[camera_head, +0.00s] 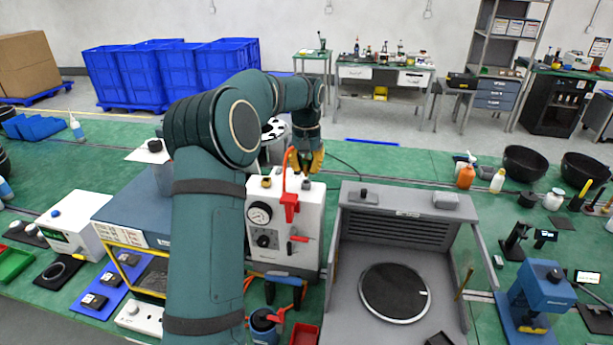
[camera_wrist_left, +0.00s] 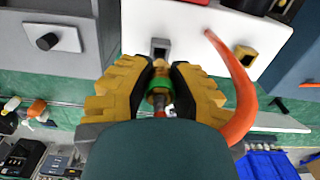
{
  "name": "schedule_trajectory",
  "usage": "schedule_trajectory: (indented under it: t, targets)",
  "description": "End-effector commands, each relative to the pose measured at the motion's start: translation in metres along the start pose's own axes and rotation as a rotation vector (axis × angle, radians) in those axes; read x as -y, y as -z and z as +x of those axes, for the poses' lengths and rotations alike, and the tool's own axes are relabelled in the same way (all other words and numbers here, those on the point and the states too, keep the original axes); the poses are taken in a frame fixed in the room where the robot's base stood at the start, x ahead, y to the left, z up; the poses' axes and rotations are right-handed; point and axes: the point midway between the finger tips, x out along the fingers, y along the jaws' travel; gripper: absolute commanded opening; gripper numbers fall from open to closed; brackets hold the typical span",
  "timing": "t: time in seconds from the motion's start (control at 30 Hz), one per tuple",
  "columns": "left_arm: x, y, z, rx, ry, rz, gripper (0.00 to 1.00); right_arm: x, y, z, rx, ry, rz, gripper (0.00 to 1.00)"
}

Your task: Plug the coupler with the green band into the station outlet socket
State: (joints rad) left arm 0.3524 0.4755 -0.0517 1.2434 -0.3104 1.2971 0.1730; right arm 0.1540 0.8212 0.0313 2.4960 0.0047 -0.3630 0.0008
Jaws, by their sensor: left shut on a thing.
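The white station box (camera_head: 284,238) with a round gauge stands on the green bench, below my left gripper (camera_head: 310,165). In the left wrist view my left gripper (camera_wrist_left: 156,88) is shut on the coupler with the green band (camera_wrist_left: 158,86). The coupler is mostly hidden between the yellow finger pads. A grey square socket (camera_wrist_left: 160,47) on the white station face (camera_wrist_left: 190,25) lies just beyond the fingertips, nearly in line with the coupler. I cannot tell whether coupler and socket touch. A brass-coloured square fitting (camera_wrist_left: 244,54) sits to the right. My right gripper is not in view.
An orange hose (camera_wrist_left: 240,95) curves from the station face past the right side of the gripper. A grey open-fronted enclosure (camera_head: 400,250) with a dark round plate stands right of the station. A blue-grey unit (camera_head: 145,205) stands to the left, partly behind my arm.

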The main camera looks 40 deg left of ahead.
Motion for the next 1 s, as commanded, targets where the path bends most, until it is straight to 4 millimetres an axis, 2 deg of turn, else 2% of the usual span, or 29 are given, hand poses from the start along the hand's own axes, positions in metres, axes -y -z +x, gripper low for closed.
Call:
schedule_trajectory:
  t: [0.7,0.97,1.0]
  targets:
    - [0.0,0.0,-0.026,-0.002,-0.001,0.0,0.0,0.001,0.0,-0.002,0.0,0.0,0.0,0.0]
    - [0.0,0.0,-0.027,-0.001,-0.001,0.0,0.0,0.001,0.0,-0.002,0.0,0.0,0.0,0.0]
    - [0.0,0.0,-0.027,-0.001,-0.001,0.0,0.17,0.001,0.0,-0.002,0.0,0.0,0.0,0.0]
